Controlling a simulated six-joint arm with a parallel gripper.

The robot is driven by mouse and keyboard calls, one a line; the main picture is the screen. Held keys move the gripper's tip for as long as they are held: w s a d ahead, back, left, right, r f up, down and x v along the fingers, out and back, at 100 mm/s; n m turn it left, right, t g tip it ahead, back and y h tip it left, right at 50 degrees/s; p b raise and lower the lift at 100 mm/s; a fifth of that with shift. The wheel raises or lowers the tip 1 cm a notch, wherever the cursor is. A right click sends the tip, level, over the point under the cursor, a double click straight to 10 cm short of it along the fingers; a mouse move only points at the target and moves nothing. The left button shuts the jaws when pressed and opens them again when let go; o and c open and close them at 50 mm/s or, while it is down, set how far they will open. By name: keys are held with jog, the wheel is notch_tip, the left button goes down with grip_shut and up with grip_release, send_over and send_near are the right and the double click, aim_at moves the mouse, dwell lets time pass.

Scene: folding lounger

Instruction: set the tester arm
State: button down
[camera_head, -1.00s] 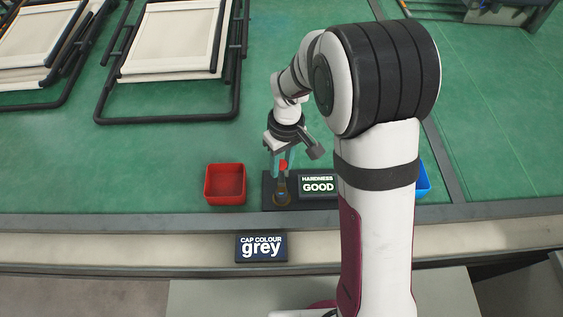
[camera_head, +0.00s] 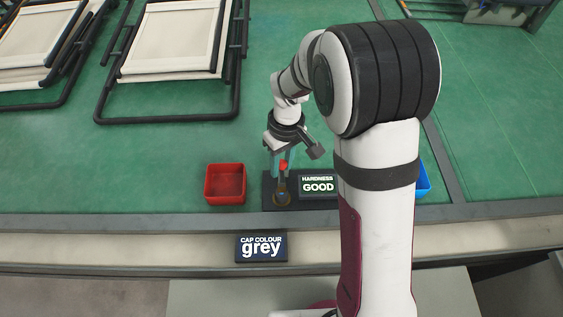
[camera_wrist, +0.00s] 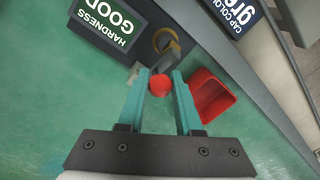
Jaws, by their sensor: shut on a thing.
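The hardness tester has a dark base (camera_head: 270,203) with a lit display (camera_head: 318,186) reading "HARDNESS GOOD". Its short tester arm carries a red ball knob (camera_head: 284,166) and stands at a brass-coloured ring (camera_head: 282,201) at the left of the base. In the wrist view the red knob (camera_wrist: 159,86) sits between the teal fingers of my gripper (camera_wrist: 161,78), which is shut on it. The grey arm (camera_wrist: 165,63) shows beyond the knob, leading toward the ring (camera_wrist: 167,41). The exact tilt of the arm is hard to tell.
A red bin (camera_head: 226,184) stands just left of the tester. A blue bin (camera_head: 423,180) is partly hidden behind my arm. A sign (camera_head: 261,247) at the front reads "CAP COLOUR grey". Folded lounger frames (camera_head: 170,50) lie at the back left. Green bench between is clear.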

jog(key=shift+w, duration=0.1)
jog(key=w+g, duration=0.2)
jog(key=g, duration=0.1)
jog(key=shift+r, duration=0.35)
jog(key=shift+w+r+g, duration=0.1)
jog(key=shift+w+g, duration=0.5)
jog(key=shift+g, duration=0.5)
jog(key=shift+w+g, duration=0.6)
jog(key=shift+g, duration=0.5)
jog(key=c, duration=0.6)
grip_release()
